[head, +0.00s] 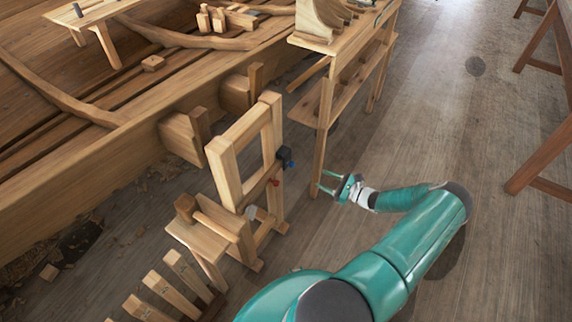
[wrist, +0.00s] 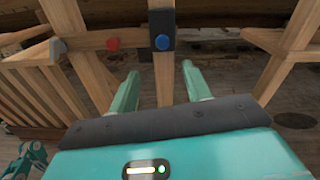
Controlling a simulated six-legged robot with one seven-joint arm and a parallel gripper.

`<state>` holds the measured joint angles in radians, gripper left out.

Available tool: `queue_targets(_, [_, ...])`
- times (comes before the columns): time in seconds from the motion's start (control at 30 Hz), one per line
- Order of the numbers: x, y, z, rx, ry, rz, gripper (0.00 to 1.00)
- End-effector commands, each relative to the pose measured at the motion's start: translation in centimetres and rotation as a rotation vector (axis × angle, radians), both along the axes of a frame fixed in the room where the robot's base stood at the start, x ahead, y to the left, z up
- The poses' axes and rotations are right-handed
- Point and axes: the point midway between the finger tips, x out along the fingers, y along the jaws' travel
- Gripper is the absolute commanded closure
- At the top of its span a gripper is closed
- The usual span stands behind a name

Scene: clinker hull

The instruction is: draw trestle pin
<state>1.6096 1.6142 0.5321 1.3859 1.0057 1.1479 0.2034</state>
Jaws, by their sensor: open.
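The wooden trestle frame (head: 221,172) stands beside the hull. Three coloured pin ends show on it: a blue one (wrist: 162,42) on a dark block (wrist: 162,20), a red one (wrist: 113,44) on the crossbar, and a grey one (wrist: 58,46) further left. The head view also shows the blue end (head: 291,164), the red end (head: 276,182) and the grey end (head: 250,212). Which one is the trestle pin is not marked. My gripper (head: 319,181) is open and empty, right of the frame. In the wrist view its fingers (wrist: 159,78) point toward the blue end, apart from it.
A tall wooden bench (head: 320,130) stands just behind my gripper. The plank hull (head: 80,150) fills the left. The floor at right is open up to another trestle (head: 545,160).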

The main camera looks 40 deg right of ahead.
Motion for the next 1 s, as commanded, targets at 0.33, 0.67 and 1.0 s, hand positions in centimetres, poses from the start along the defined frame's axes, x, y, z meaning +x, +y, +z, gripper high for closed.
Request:
queue_targets(0.33, [1.1,0.0,-0.6,0.025,-0.011,-0.041,0.51])
queue_targets(0.67, [7.3,2.3,-0.7,0.025,-0.01,-0.038,0.51])
queue_targets(1.0, [11.9,3.9,-0.7,0.023,-0.009,-0.036,0.51])
